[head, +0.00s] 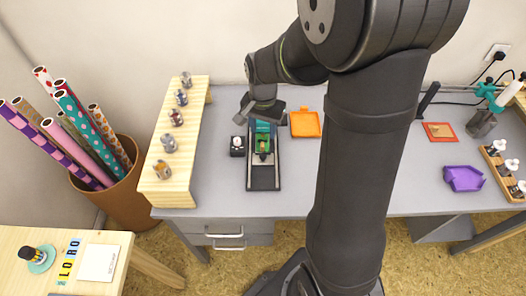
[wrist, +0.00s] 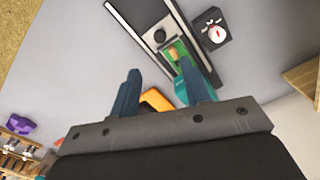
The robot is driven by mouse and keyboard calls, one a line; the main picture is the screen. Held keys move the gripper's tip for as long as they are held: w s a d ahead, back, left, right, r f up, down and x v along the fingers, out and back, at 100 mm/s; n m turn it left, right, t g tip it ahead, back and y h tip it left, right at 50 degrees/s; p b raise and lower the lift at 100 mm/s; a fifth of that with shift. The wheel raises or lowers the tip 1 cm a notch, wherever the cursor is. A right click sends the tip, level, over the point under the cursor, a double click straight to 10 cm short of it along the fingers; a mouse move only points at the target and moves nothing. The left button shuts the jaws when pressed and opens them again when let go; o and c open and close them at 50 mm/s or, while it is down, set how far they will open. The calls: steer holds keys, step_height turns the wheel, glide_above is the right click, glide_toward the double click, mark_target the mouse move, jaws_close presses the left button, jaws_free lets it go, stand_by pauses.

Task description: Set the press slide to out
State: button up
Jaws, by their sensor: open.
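The press (head: 263,180) stands on the grey desk, with a long dark-edged rail pointing toward the front. Its green slide (head: 262,143) with a small dark knob sits at the back end of the rail, by the teal press body. In the wrist view the rail (wrist: 131,17), the round black knob (wrist: 160,35) and the green slide (wrist: 174,50) show beyond the fingers. My gripper (wrist: 162,78) is open and empty, above the press's back end. One finger overlaps the teal body in that view, and I cannot tell whether they touch.
A dark box with a dial (head: 238,147) stands close left of the press. An orange tray (head: 305,125) lies to its right. A wooden rack (head: 188,140) with several small metal pieces is at the left. The desk in front of the rail is clear.

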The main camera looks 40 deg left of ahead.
mark_target(263, 155)
step_height(263, 155, down, 12)
steer(key=shift+r, duration=0.1)
steer(key=shift+c, duration=0.4)
